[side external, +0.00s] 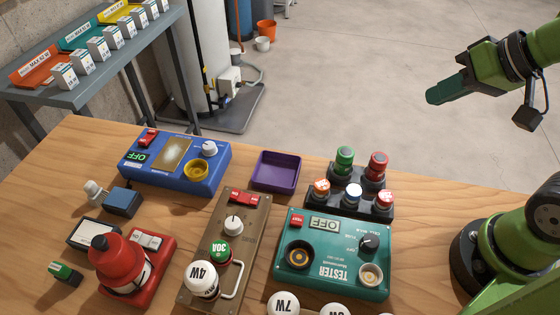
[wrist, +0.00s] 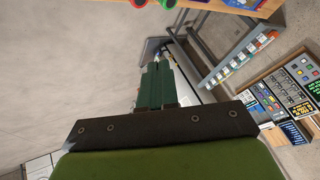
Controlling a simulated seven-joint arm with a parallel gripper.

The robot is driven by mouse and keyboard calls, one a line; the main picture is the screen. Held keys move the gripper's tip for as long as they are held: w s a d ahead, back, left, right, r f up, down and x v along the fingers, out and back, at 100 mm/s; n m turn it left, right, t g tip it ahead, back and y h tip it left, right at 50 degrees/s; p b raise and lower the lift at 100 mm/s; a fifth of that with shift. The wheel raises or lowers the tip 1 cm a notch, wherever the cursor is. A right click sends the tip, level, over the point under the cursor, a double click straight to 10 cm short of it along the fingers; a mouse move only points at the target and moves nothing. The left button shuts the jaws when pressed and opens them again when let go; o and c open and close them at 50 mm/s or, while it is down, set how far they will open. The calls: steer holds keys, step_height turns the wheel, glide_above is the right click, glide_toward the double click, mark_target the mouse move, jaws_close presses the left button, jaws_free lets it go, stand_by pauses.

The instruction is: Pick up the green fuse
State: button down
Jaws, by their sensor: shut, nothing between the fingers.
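A green-topped cylinder (side external: 344,158) stands at the back left of a dark rack (side external: 358,178), beside a red-topped one. A second green piece, a round cap marked 30A (side external: 220,251), sits on the brown panel (side external: 211,290). I cannot tell from the pictures which is the green fuse. My gripper (side external: 434,97) is shut and empty, high above the floor beyond the table's back edge, to the right of the rack and well apart from it. Its green fingers (wrist: 156,80) are together in the wrist view.
The wooden table (side external: 140,270) holds a blue panel (side external: 130,158), a purple tray (side external: 277,184), a teal tester (side external: 325,280), a red lamp-like device (side external: 118,262) and several white bulbs. A grey shelf (side external: 90,88) with small boxes stands behind left. The air around my gripper is clear.

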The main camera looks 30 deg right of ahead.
steer(key=c, duration=1.8)
jaws_free()
steer(key=shift+c, duration=0.2)
steer(key=o, duration=0.7)
steer(key=shift+o, duration=0.2)
steer(key=n+g+h, duration=0.2)
steer(key=n+g, duration=0.5)
steer(key=n, duration=0.1)
glide_above(219, 248)
steer(key=f, duration=1.2)
steer(key=shift+w+a, duration=0.2)
steer(key=shift+s+d+f, duration=0.1)
steer(key=shift+f, duration=1.35)
steer(key=shift+s+d+f, duration=0.1)
steer(key=shift+f, duration=1.3)
